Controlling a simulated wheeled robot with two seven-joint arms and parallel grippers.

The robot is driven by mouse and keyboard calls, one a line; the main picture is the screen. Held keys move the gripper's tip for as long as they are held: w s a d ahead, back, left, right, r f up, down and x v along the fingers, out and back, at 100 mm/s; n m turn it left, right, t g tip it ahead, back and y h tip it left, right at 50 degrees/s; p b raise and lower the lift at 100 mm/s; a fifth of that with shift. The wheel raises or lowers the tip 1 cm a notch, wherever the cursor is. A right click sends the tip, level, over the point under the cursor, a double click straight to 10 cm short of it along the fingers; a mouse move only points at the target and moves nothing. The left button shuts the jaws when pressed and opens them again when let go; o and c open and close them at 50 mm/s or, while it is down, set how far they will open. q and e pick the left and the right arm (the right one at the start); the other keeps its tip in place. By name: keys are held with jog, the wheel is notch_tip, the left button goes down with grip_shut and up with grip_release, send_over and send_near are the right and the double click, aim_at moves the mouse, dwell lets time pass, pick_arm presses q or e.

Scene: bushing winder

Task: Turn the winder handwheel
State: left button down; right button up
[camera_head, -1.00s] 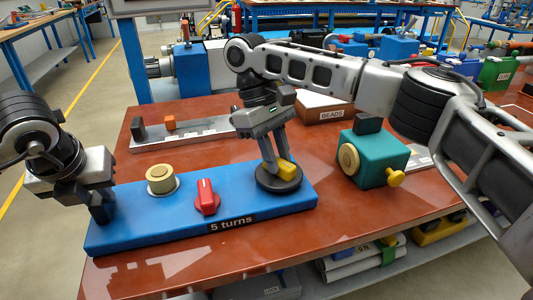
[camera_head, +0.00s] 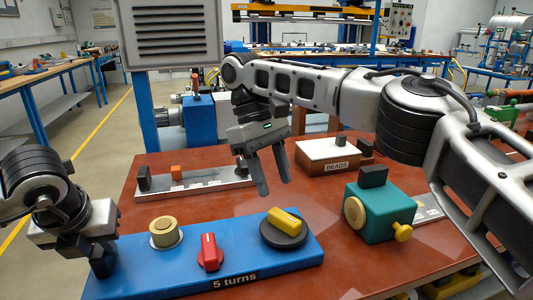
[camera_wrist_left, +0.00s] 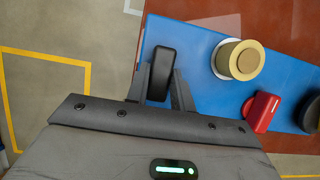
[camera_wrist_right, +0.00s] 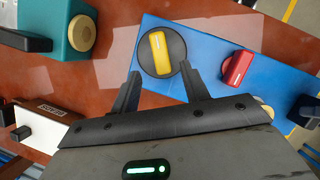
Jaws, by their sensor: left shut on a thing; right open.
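The blue winder base (camera_head: 140,275), labelled "5 turns", lies on the red-brown table. Its handwheel is a black disc (camera_head: 297,241) with a yellow grip bar (camera_head: 285,221), at the right end. A red knob (camera_head: 209,252) and a tan spool (camera_head: 165,232) sit to its left. My right gripper (camera_head: 275,188) is open and empty, above and behind the handwheel; in the right wrist view the disc and bar lie just beyond its fingertips. My left gripper (camera_wrist_left: 161,85) is shut on a black block (camera_wrist_left: 161,70) at the base's left end; the block is mostly hidden in the head view.
A teal box (camera_head: 373,213) with a tan disc and yellow knob stands right of the base. Behind are a white-and-brown box (camera_head: 326,167) labelled "BEADS" and a grey rail (camera_head: 200,186) with black and orange blocks. Bare table separates them.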

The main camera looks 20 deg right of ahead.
jog(key=shift+v, duration=2.5)
pick_arm(q)
jog(key=c, duration=1.1)
grip_release()
